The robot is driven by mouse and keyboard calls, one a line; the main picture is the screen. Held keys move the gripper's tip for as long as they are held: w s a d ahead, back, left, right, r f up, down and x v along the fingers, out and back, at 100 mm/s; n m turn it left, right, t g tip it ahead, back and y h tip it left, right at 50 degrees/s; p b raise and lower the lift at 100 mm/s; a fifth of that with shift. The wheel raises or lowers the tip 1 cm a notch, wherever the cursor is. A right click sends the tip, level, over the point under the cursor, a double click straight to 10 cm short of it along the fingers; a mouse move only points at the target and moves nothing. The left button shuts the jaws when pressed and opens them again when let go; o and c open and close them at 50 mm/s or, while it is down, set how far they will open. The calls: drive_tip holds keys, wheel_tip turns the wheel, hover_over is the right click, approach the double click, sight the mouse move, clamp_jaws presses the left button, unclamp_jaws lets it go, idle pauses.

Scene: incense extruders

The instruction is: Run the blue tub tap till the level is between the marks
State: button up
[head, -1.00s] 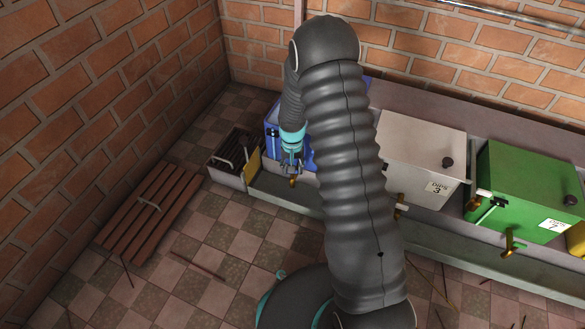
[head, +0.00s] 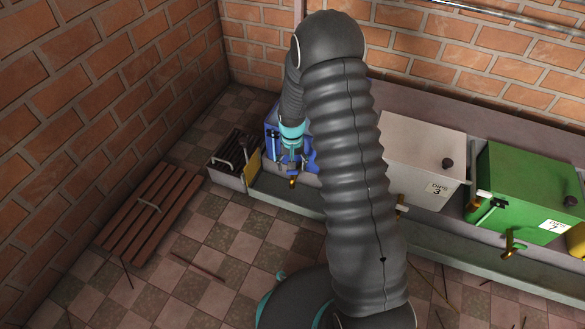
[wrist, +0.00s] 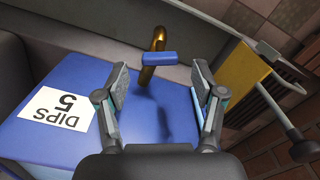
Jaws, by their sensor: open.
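The blue tub (wrist: 60,145) fills the left and middle of the wrist view, with a white label reading DIPS 5 (wrist: 58,115). Its brass tap (wrist: 152,58) with a blue lever handle (wrist: 158,58) sticks out beyond the tub's face. My gripper (wrist: 161,80) is open, its two fingers apart, with the lever just beyond and between the fingertips. Nothing is held. In the head view the blue tub (head: 272,140) is mostly behind my arm, and the brass tap (head: 292,182) shows just below my gripper (head: 291,168). No level marks can be read.
A white tub (head: 420,150) and a green tub (head: 530,185) stand to the right in the same trough (head: 440,245). A drain box with a grate (head: 228,160) and yellow plate (head: 252,168) adjoins on the left. A slatted wooden board (head: 150,212) lies on the tiled floor.

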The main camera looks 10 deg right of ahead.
sight(292, 171)
wheel_tip(292, 171, up, 10)
drive_tip(key=shift+f, duration=0.15)
idle(0.6)
drive_tip(key=s+r+n+t+p, duration=0.2)
drive_tip(key=s+r+t+p, duration=0.3)
drive_tip(key=s+r, duration=2.5)
wheel_tip(292, 171, up, 5)
drive_tip(key=shift+s+f+p, duration=0.15)
drive_tip(key=shift+s+p, duration=0.25)
drive_tip(key=shift+p, duration=0.75)
drive_tip(key=shift+a+r+t, duration=0.1)
drive_tip(key=shift+r+t, duration=0.2)
drive_tip(key=shift+r, duration=0.1)
drive_tip(key=c, duration=0.6)
drive_tip(key=shift+s+f, duration=0.1)
